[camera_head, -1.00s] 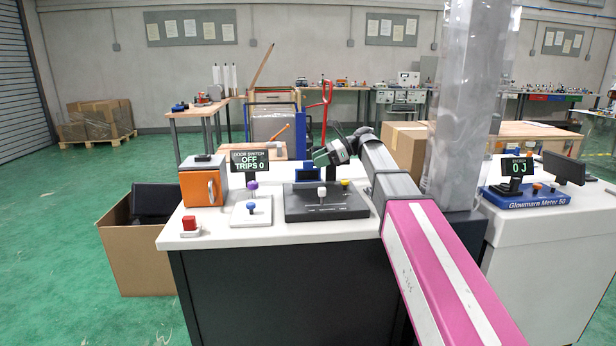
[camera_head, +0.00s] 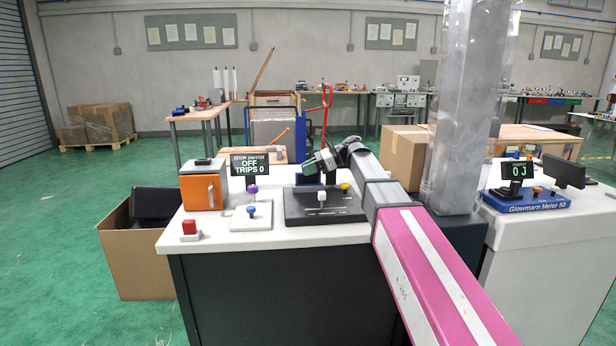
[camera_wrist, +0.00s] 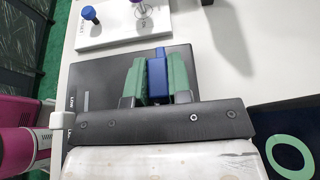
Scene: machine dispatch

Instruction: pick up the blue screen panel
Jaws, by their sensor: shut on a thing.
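The blue screen panel (camera_head: 303,180) is at the back edge of the dark grey console (camera_head: 325,211) on the white worktop, partly hidden by my gripper. In the wrist view the blue panel (camera_wrist: 156,68) is seen edge-on between two green finger pads. My gripper (camera_head: 312,168) comes in from the right and is shut on the panel; its fingers also show in the wrist view (camera_wrist: 157,82). I cannot tell whether the panel still touches the console.
The console carries a white knob (camera_head: 322,196) and a yellow knob (camera_head: 345,187). To its left are a white plate with a blue knob (camera_head: 251,211), a door-switch display (camera_head: 249,166), an orange box (camera_head: 200,190) and a red button (camera_head: 189,227). A clear column (camera_head: 460,110) stands right.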

